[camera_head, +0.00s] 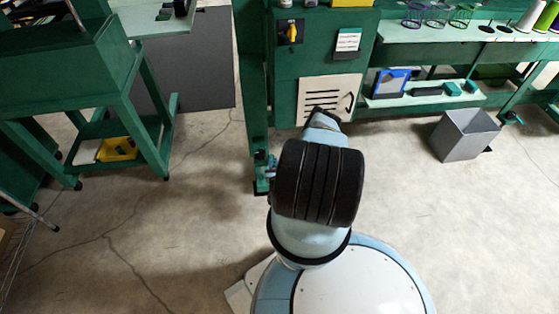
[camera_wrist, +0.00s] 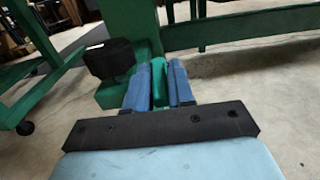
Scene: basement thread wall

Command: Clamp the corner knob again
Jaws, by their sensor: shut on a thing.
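In the wrist view my gripper (camera_wrist: 159,70) has its two blue fingers shut on a narrow green piece, which I take for the corner knob (camera_wrist: 159,88). It stands low at the foot of the green machine frame (camera_wrist: 133,30). Only a slim strip of the knob shows between the fingers, so its full shape is hidden. A dark block (camera_wrist: 110,58) sits just left of the fingers on the same foot. In the head view the green post (camera_head: 252,90) comes down to this foot (camera_head: 262,186), and my arm hides most of the gripper there.
A green cabinet with a yellow switch (camera_head: 290,32) and a pale louvred panel (camera_head: 328,98) stands behind my arm. A grey bin (camera_head: 464,135) is on the floor at right. A green wheeled stand (camera_head: 75,65) is at left. The concrete floor (camera_head: 180,220) between is clear.

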